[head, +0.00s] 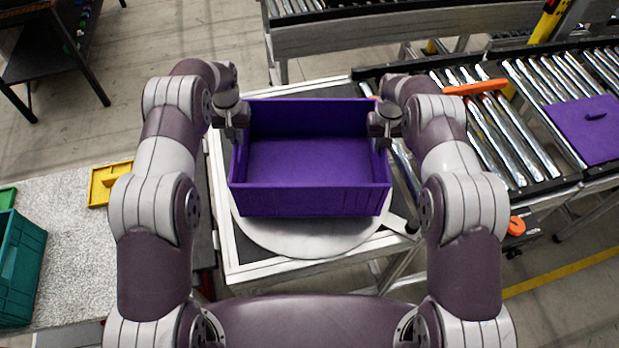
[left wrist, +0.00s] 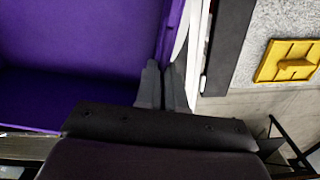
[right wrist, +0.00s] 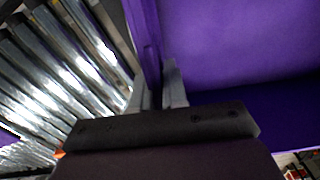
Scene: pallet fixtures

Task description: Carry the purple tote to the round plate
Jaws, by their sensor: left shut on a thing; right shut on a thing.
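The purple tote (head: 310,200) is open and empty, in the middle of the head view, between my two arms. It is over the round plate (head: 305,241), a pale grey disc whose front edge shows below the tote. I cannot tell whether the tote touches the plate. My left gripper (head: 237,130) is shut on the tote's left wall; the left wrist view shows its fingers (left wrist: 162,88) at the rim. My right gripper (head: 381,128) is shut on the tote's right wall; its fingers (right wrist: 160,88) show at the rim in the right wrist view.
Roller conveyors (head: 495,130) run along the right, with a purple lid-like panel (head: 588,130) on one. An orange bar (head: 475,87) lies by the rollers. At left are a yellow tray (head: 105,185) and a green crate (head: 18,270) on a speckled table (head: 85,255).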

